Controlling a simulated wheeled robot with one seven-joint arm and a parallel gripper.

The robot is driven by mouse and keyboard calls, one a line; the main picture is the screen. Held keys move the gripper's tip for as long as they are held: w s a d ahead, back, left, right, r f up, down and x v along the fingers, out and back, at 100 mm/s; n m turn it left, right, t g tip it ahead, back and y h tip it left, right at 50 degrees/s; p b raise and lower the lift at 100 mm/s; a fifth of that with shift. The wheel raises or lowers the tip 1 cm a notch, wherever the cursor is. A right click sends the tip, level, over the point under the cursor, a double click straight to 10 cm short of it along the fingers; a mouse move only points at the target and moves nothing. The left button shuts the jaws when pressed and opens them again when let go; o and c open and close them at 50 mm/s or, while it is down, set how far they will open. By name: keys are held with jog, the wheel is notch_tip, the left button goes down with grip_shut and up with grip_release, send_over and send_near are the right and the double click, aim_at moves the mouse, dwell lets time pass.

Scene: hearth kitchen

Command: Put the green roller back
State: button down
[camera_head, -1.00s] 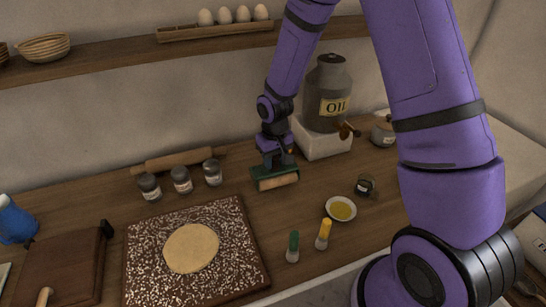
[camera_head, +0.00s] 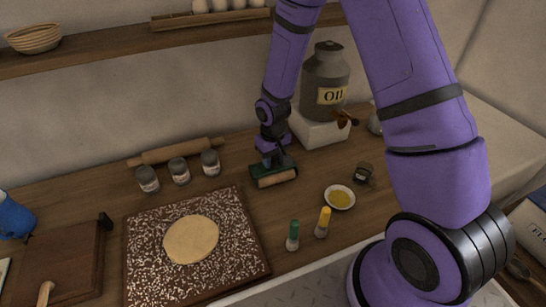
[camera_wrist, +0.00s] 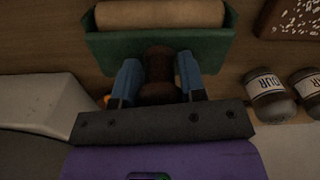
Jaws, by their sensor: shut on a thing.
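The green roller (camera_head: 258,171) is a green holder with a pale wooden roll, on or just above the counter left of the oil jar's white block. In the wrist view its green body (camera_wrist: 105,52) and wooden roll (camera_wrist: 160,13) fill the top. My gripper (camera_head: 273,158) is above it, pointing down. In the wrist view my gripper's blue fingers (camera_wrist: 160,80) are shut on the roller's dark handle between them. I cannot tell whether the roller touches the counter.
Several jars (camera_head: 179,171) and a rolling pin (camera_head: 175,152) stand close on the left. The oil jar (camera_head: 325,80) on its white block (camera_head: 318,132) is close on the right. A speckled board with dough (camera_head: 190,240), green and yellow shakers (camera_head: 292,236) and a bowl (camera_head: 339,197) lie in front.

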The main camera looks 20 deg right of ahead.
jog(key=shift+s+f, duration=0.15)
jog(key=shift+f, duration=0.15)
jog(key=c, duration=0.7)
grip_release()
jog(key=shift+o, duration=0.2)
notch_tip(320, 180, up, 12)
jog(key=s+d+r+t, duration=0.1)
jog(key=s+r, duration=0.2)
jog(key=r, duration=0.3)
jog(key=s+d+r+m+t, duration=0.1)
jog(key=s+d+r, duration=0.15)
jog(key=r, duration=0.45)
jog(key=s+d+r+t, duration=0.1)
jog(key=s+r, duration=0.3)
jog(key=r, duration=0.2)
jog(key=s+d+r+t, duration=0.1)
jog(key=s+r, duration=0.3)
jog(key=s, duration=0.4)
jog(key=s+d+r+t, duration=0.1)
jog(key=s+r, duration=0.3)
jog(key=s, duration=0.4)
jog(key=shift+d+r+m, duration=0.2)
jog(key=shift+r+m, duration=0.15)
jog(key=shift+m, duration=0.05)
